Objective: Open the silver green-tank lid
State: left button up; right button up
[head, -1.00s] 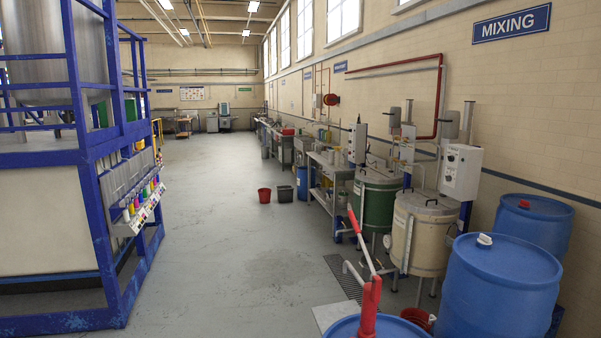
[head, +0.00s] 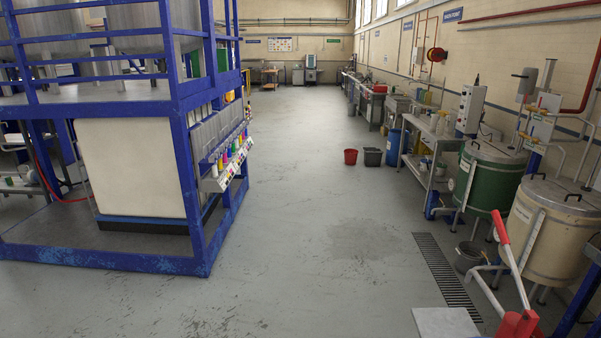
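The green tank (head: 481,191) stands on the right side in the head view, between a steel bench and a cream tank. Its silver lid (head: 497,152) lies flat on top and looks closed, with a small dark handle on it. The tank is some distance ahead and to the right of me. Neither of my grippers shows in the view.
The cream tank (head: 548,232) stands nearer, right of the green one. A red-handled pump (head: 516,260), a floor grate (head: 446,276) and a dark bucket (head: 468,257) lie before the tanks. A blue frame (head: 191,160) stands left. The middle floor (head: 310,220) is clear.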

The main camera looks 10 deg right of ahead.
aim_at(479, 145)
jog(key=z, duration=0.1)
jog(key=i, duration=2)
jog(key=z, duration=0.35)
jog(key=i, duration=2)
jog(key=z, duration=0.6)
jog(key=i, duration=2.05)
jog(key=z, duration=1)
jog(key=i, duration=2.3)
jog(key=z, duration=0.8)
jog(key=i, duration=0.4)
